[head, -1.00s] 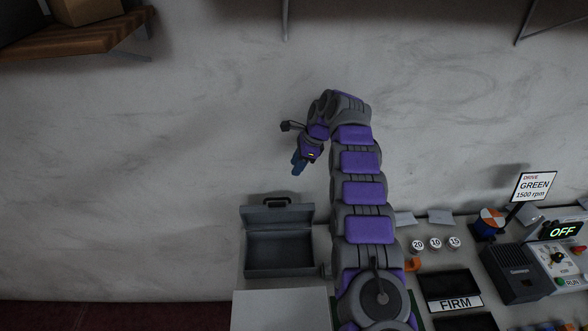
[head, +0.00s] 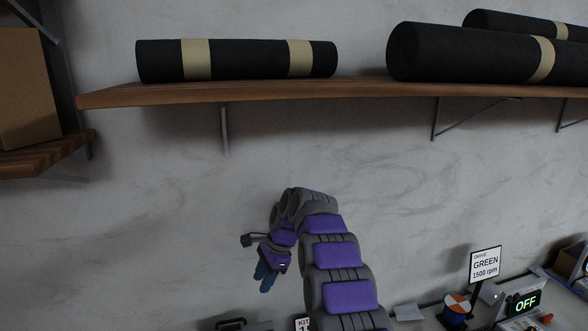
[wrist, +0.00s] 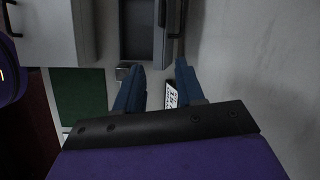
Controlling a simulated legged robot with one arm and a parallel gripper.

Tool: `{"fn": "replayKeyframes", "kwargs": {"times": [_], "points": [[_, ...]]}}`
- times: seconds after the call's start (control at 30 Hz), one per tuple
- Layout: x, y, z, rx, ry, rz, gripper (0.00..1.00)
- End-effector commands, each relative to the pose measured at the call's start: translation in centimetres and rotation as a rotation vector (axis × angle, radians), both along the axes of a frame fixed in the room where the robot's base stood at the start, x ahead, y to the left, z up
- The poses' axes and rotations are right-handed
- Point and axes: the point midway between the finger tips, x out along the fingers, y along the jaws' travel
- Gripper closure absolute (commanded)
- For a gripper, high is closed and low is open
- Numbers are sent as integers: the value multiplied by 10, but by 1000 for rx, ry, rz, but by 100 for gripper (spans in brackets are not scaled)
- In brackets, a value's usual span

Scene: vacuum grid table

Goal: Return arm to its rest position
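My arm rises from the lower right of the head view and bends over at the top, in front of the wall. My gripper (head: 266,278) hangs from its end at the left, with blue fingers pointing down. In the wrist view the two blue fingers of my gripper (wrist: 160,68) stand apart, with nothing between them. The gripper is above the table area and touches nothing that I can see.
A wooden shelf (head: 240,94) with black rolls (head: 250,60) runs above the arm. A cardboard box (head: 25,90) sits at left. A sign (head: 485,265) and an OFF display (head: 524,302) stand lower right. The wrist view shows a green panel (wrist: 80,95).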

Motion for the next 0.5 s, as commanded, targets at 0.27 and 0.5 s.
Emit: {"fn": "replayKeyframes", "kwargs": {"times": [0.27, 0.5], "points": [[-54, -37, 19, -24, -46, 160, 62], [-109, -69, 26, -54, -83, 306, 62]]}}
